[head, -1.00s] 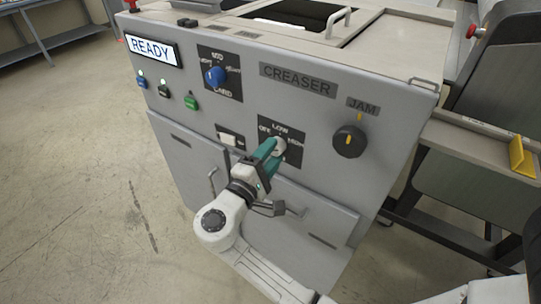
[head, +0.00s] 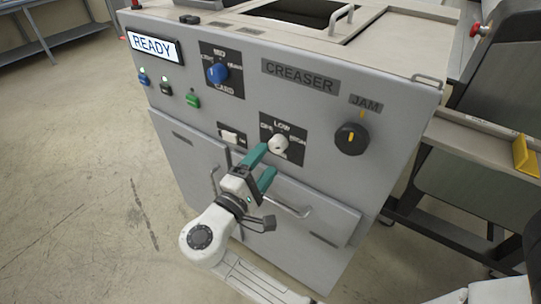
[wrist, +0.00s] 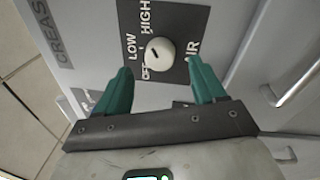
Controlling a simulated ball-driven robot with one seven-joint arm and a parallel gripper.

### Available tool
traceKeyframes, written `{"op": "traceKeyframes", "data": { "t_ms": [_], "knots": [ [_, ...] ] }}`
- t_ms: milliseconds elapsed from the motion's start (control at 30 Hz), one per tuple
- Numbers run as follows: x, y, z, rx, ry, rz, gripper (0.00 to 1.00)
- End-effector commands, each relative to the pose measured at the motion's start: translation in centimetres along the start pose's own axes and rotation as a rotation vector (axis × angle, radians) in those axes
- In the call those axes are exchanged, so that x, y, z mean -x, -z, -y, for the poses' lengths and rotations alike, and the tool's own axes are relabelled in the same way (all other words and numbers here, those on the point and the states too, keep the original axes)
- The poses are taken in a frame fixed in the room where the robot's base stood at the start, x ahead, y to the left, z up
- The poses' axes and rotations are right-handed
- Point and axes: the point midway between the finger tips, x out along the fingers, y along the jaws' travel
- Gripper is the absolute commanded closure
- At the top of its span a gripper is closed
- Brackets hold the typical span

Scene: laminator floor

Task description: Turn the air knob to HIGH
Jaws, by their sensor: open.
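The air knob (head: 278,143) is a round white knob on a black plate on the machine's front. The plate reads OFF at the left, LOW at the top, HIGH at the right. In the wrist view the knob (wrist: 159,52) shows a short dark slanted mark; I cannot tell for sure which label it points at. My gripper (head: 264,161) is open, with two teal fingers, below and left of the knob. In the wrist view the fingers stand apart with the knob beyond them, between their lines, and nothing is held.
A blue knob (head: 217,73) and a black JAM knob (head: 351,139) sit on the same panel. A white rocker switch (head: 230,136) is left of the air knob. A door handle (head: 291,209) sticks out below. Open floor lies to the left.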

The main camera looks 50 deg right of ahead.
Motion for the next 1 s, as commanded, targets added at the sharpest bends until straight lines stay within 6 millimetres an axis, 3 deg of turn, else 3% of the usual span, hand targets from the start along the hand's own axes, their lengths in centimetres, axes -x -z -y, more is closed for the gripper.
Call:
{"op": "traceKeyframes", "data": {
  "t_ms": [200,400,1000],
  "knots": [
    [4.2,0.1,0.1,0.000,0.000,-0.003,0.31],
    [6.3,0.1,0.0,0.000,0.001,-0.001,0.31],
    [6.7,0.0,0.0,0.000,0.001,0.000,0.31]
  ]
}}
